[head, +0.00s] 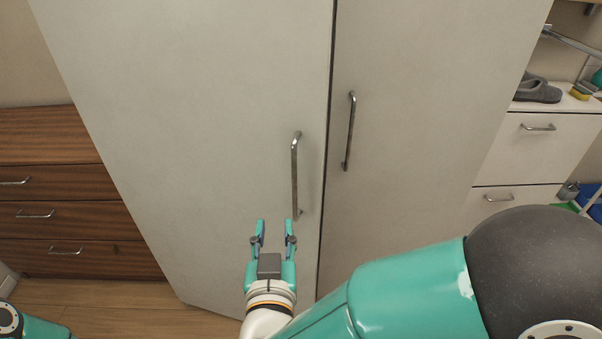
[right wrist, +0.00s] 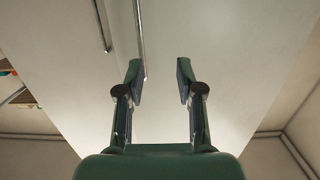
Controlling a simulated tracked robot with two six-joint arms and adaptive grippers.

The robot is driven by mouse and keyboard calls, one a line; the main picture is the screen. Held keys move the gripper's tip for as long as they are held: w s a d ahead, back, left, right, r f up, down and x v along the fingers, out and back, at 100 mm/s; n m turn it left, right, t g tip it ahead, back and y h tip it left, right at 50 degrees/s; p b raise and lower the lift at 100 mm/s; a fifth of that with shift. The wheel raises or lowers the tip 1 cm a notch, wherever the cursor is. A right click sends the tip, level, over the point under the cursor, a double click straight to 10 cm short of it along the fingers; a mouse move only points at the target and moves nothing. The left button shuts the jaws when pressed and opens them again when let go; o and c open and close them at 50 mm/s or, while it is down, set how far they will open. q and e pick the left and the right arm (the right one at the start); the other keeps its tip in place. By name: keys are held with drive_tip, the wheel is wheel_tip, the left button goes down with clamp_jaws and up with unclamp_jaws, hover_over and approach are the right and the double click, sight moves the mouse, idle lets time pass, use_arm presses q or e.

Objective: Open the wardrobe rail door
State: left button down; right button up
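The wardrobe has two tall pale doors, a left door (head: 200,110) and a right door (head: 410,120), with a dark narrow seam between them. The left door has an upright metal bar handle (head: 295,175); the right door has a similar handle (head: 349,130). Which door covers the rail cannot be told. My right gripper (head: 275,232) is open and empty, just below and left of the left door's handle in the head view. In the right wrist view, its fingers (right wrist: 158,78) are spread, with a handle bar (right wrist: 141,40) near one fingertip, not between them. My left gripper is out of view.
A brown wooden drawer chest (head: 70,185) stands at the left. At the right is a white cabinet (head: 535,150) with grey slippers (head: 538,90) on top. Wooden floor (head: 95,295) shows at the lower left. My right arm covers the lower right.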

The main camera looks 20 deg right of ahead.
sight(294, 165)
drive_tip(key=s+d+r+m+h, duration=0.1)
drive_tip(key=s+r+h, duration=0.1)
drive_tip(key=s+r, duration=0.15)
drive_tip(key=p+x, duration=0.1)
drive_tip(key=x, duration=0.4)
drive_tip(key=p+x, duration=0.1)
drive_tip(key=x, duration=0.5)
drive_tip(key=r+p+x, duration=0.1)
drive_tip(key=x, duration=0.5)
drive_tip(key=shift+r, duration=0.1)
clamp_jaws()
